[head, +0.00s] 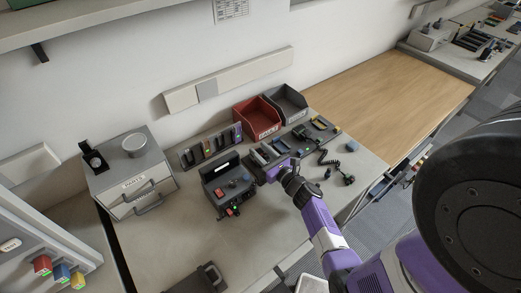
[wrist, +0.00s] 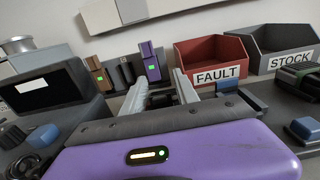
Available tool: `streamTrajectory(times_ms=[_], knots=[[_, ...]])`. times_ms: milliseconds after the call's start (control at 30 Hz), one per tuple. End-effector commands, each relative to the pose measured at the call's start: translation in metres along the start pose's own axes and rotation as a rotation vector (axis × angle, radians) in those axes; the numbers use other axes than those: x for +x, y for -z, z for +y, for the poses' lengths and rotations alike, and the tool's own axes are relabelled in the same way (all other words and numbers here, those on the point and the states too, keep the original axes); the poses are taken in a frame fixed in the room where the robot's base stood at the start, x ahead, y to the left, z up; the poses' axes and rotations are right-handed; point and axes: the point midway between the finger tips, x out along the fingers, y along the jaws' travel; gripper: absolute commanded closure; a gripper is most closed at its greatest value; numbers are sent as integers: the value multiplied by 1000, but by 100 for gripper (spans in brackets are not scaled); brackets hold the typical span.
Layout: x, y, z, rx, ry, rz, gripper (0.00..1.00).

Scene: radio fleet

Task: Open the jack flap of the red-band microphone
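I cannot make out a red band or a jack flap on any microphone. My gripper (head: 272,172) is low over the bench, right of that unit. In the wrist view its two pale fingers (wrist: 161,88) stand apart, with dark grey parts behind and between them. I see nothing held.
A red FAULT bin (head: 258,118) and a grey STOCK bin (head: 287,103) stand behind my gripper. A charger rack with several radios (head: 210,145) is at the back left, and a grey drawer cabinet (head: 130,175) further left. The wooden bench top (head: 395,95) is clear.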

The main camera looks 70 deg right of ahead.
Motion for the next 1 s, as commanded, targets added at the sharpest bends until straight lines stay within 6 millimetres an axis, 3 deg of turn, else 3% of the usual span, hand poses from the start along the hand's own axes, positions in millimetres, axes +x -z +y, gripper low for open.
streamTrajectory(times_ms=[267,400,467,1000], knots=[[2,0,0,-1,0,-1,64],[2,0,0,0,0,0,91],[2,0,0,0,0,-1,100],[0,3,0,-2,0,-96,100]])
